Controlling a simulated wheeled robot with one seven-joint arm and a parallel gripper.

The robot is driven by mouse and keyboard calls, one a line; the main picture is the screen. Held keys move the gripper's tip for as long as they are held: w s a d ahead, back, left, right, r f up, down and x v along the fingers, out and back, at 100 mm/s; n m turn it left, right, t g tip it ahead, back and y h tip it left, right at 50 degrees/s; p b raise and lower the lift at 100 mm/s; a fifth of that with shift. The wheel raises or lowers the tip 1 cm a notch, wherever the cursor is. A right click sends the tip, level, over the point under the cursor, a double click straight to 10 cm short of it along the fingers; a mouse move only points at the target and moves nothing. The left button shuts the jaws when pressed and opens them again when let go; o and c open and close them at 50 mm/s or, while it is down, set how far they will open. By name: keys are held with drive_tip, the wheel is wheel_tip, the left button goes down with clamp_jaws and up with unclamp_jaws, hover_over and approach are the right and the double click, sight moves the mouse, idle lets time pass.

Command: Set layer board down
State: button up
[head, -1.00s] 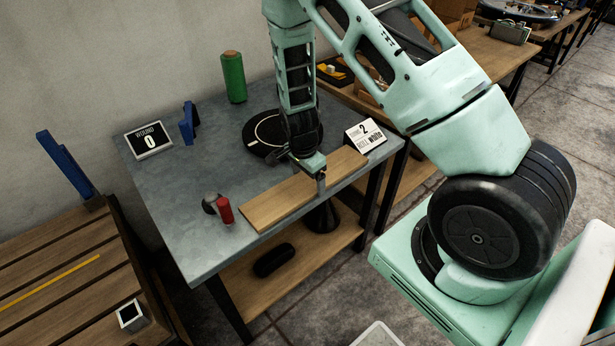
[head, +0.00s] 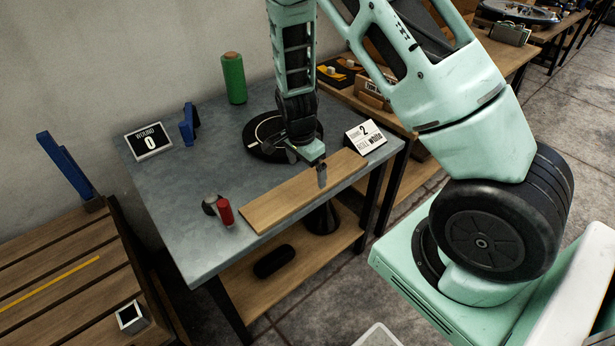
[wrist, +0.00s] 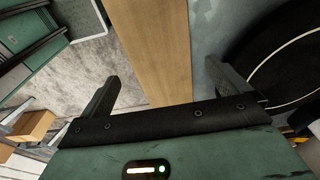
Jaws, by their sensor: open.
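The layer board (head: 285,203) is a flat, light-brown plank lying along the front edge of the grey table (head: 183,233). My gripper (head: 307,168) is just above the board, toward its right half. In the wrist view my gripper (wrist: 165,85) is open, with one finger on each side of the board (wrist: 153,45) and a gap to each. The board is not held. Its far end is out of the wrist view.
A black round plate (head: 262,137), a green spool (head: 233,78) and a "WOUND 0" sign (head: 149,141) are on the table behind.

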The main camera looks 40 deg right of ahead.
sight(303, 186)
wheel_tip(303, 186, up, 7)
drive_tip(key=s+a+r+n+y, duration=0.1)
drive_tip(key=s+a+r+n, duration=0.25)
drive_tip(key=a, duration=0.25)
drive_tip(key=s+a+r+n+y, duration=0.1)
drive_tip(key=s+a+r+n, duration=0.2)
drive_tip(key=a+n, duration=0.25)
drive_tip(key=s+a+r+n+y, duration=0.1)
drive_tip(key=s+a+r+n, duration=0.2)
drive_tip(key=a, duration=0.4)
drive_tip(key=s+a+r+n, duration=0.2)
drive_tip(key=s+n, duration=0.4)
drive_tip(key=s, duration=0.1)
drive_tip(key=s+a+r+n+h, duration=0.1)
drive_tip(key=s+a+r+n, duration=0.2)
drive_tip(key=s+n, duration=0.4)
drive_tip(key=shift+s+a+r, duration=0.15)
drive_tip(key=shift+s+r, duration=0.05)
drive_tip(key=shift+s, duration=0.2)
